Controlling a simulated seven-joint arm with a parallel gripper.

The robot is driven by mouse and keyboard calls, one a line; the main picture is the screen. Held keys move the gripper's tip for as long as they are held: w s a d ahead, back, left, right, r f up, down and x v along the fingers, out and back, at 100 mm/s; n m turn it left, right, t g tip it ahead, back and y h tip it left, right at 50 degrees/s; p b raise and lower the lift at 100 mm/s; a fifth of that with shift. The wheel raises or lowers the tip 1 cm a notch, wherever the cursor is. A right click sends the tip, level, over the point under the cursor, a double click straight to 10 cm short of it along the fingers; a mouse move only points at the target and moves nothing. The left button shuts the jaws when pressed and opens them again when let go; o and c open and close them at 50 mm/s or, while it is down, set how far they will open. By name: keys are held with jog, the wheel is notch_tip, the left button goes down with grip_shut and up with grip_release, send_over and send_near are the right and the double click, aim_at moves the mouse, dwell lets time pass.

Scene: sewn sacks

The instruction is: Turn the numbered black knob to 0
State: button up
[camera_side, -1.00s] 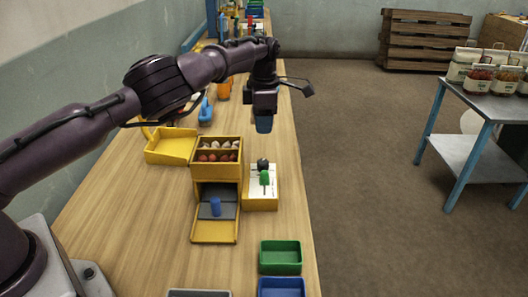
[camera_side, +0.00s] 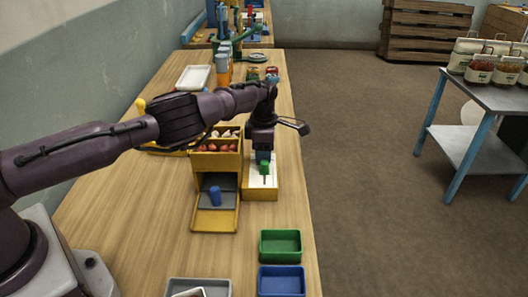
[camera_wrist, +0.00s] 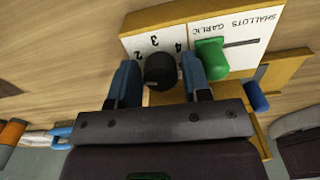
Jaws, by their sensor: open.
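The black knob (camera_wrist: 160,71) is round and sits on a white panel (camera_wrist: 228,38) with the numbers 2, 3 and 4 printed around it. My gripper (camera_wrist: 159,62) is open, with one blue finger on each side of the knob. I cannot tell whether the fingers touch it, and I cannot read its pointer. In the side view my gripper (camera_side: 263,155) is low over the yellow-sided panel box (camera_side: 261,194) and hides the knob.
A green lever (camera_wrist: 212,60) stands close beside one finger, by a slot labelled SHALLOTS and GARLIC. A yellow dispenser (camera_side: 215,220) with a blue handle (camera_side: 215,196) stands left of the panel. A green tray (camera_side: 280,245) and a blue tray (camera_side: 282,281) lie nearer.

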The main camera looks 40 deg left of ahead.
jog(key=shift+f, duration=0.1)
jog(key=c, duration=0.6)
jog(key=shift+c, duration=0.2)
jog(key=shift+n, duration=0.5)
jog(key=n, duration=0.3)
jog(key=shift+n, duration=2.3)
jog(key=o, duration=0.6)
